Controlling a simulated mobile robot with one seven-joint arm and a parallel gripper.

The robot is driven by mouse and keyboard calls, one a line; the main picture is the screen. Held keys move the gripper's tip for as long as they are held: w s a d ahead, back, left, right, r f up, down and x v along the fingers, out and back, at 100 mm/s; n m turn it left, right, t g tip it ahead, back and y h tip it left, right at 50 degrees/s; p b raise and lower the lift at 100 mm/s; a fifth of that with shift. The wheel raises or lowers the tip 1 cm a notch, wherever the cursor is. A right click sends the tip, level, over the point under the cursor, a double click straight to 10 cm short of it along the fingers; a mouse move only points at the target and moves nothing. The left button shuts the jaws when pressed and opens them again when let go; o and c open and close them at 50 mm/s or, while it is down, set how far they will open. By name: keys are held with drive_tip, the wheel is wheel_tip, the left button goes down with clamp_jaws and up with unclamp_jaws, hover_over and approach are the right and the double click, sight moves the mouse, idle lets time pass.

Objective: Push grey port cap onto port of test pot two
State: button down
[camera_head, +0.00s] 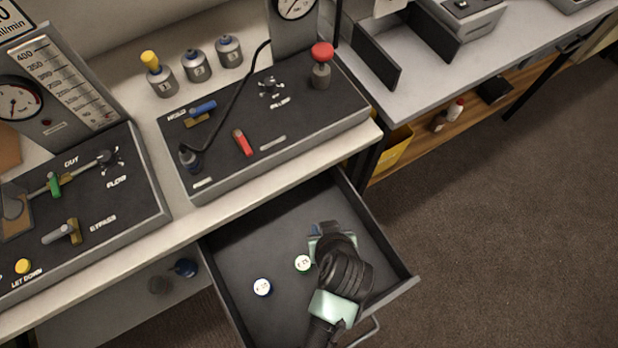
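Test pot two (197,67) is the middle of three small grey pots at the back of the bench, marked 2. Its top looks dark blue-grey; I cannot make out its port. Pot one (160,75) at its left has a yellow top, and pot three (229,51) stands at its right. My gripper (324,233) is low over the open drawer, far from the pots. I cannot pick out a grey port cap.
A black panel (300,115) with a red knob (321,65), valves and a hose stands before the pots. Floor at right is clear.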

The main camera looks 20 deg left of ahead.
drive_tip(key=s+d+b, duration=0.1)
drive_tip(key=s+d, duration=0.5)
drive_tip(key=d, duration=0.1)
drive_tip(key=shift+d, duration=0.35)
drive_tip(key=w+a+r+m+h, duration=0.3)
drive_tip(key=w+r+m, duration=0.1)
drive_tip(key=w, duration=0.6)
drive_tip(key=shift+r+m+t, duration=0.15)
drive_tip(key=shift+m+t, duration=0.25)
drive_tip(key=shift+m, duration=0.5)
drive_tip(key=shift+d, duration=0.1)
